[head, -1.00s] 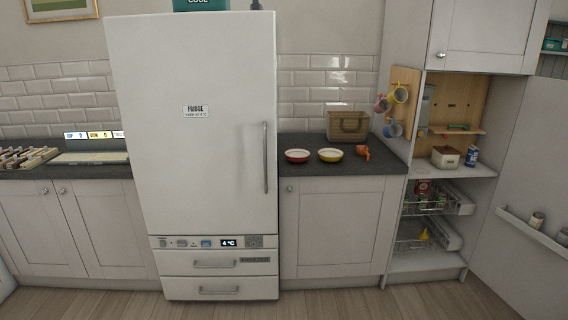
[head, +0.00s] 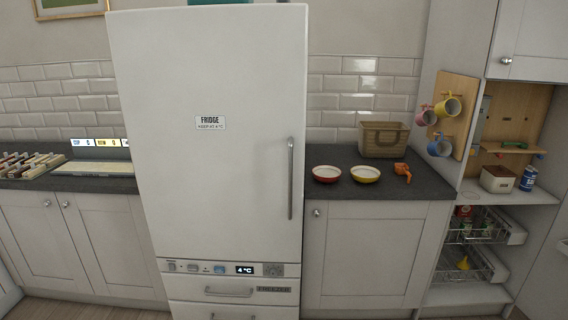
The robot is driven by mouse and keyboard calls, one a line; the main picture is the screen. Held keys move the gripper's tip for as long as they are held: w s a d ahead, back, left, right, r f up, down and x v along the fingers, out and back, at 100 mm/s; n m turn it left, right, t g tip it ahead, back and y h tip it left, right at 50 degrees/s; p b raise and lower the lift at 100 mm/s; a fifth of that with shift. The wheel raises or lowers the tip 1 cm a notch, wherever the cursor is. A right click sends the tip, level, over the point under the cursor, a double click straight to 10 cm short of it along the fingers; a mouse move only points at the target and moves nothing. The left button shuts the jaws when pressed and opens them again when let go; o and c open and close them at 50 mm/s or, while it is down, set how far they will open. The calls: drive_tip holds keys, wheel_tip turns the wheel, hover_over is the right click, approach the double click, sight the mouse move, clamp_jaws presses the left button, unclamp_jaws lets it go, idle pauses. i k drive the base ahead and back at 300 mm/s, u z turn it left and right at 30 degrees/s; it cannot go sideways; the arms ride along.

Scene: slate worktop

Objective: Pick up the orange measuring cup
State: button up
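A small orange item (head: 402,171), which looks like the orange measuring cup, sits on the slate worktop (head: 436,186) right of the fridge. It is near the worktop's right part, and its exact shape is too small to tell. My gripper is not in the head view.
A red bowl (head: 326,174) and a yellow bowl (head: 365,174) stand left of the orange item, with a wicker basket (head: 383,139) behind. The tall fridge (head: 215,160) stands left. Mugs hang on a wooden board (head: 460,92) at right, beside an open cupboard with wire drawers (head: 470,262).

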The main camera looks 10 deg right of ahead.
sight(400, 169)
drive_tip(key=u, duration=0.2)
drive_tip(key=i, duration=1.25)
drive_tip(key=u, duration=0.1)
